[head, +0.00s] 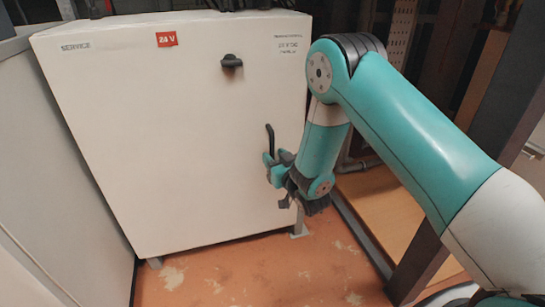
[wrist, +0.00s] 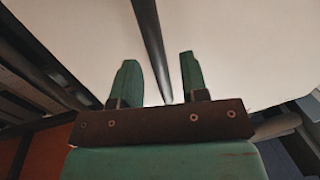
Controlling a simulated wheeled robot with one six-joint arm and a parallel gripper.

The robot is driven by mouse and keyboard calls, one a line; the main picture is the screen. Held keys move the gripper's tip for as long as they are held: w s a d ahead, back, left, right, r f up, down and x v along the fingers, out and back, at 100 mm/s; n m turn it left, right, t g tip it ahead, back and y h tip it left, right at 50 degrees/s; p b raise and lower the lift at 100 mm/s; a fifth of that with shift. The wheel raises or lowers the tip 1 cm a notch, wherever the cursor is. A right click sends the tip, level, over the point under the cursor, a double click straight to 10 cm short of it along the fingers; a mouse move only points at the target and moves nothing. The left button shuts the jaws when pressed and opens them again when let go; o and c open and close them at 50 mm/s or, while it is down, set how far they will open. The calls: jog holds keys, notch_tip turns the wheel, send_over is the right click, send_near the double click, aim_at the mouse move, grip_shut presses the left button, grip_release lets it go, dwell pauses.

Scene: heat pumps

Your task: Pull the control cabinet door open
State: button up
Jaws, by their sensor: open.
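The control cabinet (head: 170,130) is a large pale box on short legs, its front door shut. A dark bar handle (head: 270,140) stands upright near the door's right edge. My gripper (head: 273,160) is at the lower part of this handle, coming from the right. In the wrist view, the handle (wrist: 151,45) runs between the two green fingers of my gripper (wrist: 158,82). The fingers are open, with a gap on each side of the bar. The handle's lower end is partly hidden by my gripper in the head view.
A black rotary knob (head: 231,62) sticks out of the upper door. A pale panel (head: 55,180) stands close on the left. A dark post (head: 455,150) and pipes stand at right. Orange floor (head: 255,265) lies clear in front.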

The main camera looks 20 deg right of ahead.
jog(key=shift+w+a, duration=0.2)
jog(key=shift+w, duration=0.8)
jog(key=shift+c, duration=0.2)
grip_shut()
jog(key=shift+s+d, duration=0.1)
jog(key=shift+s, duration=0.05)
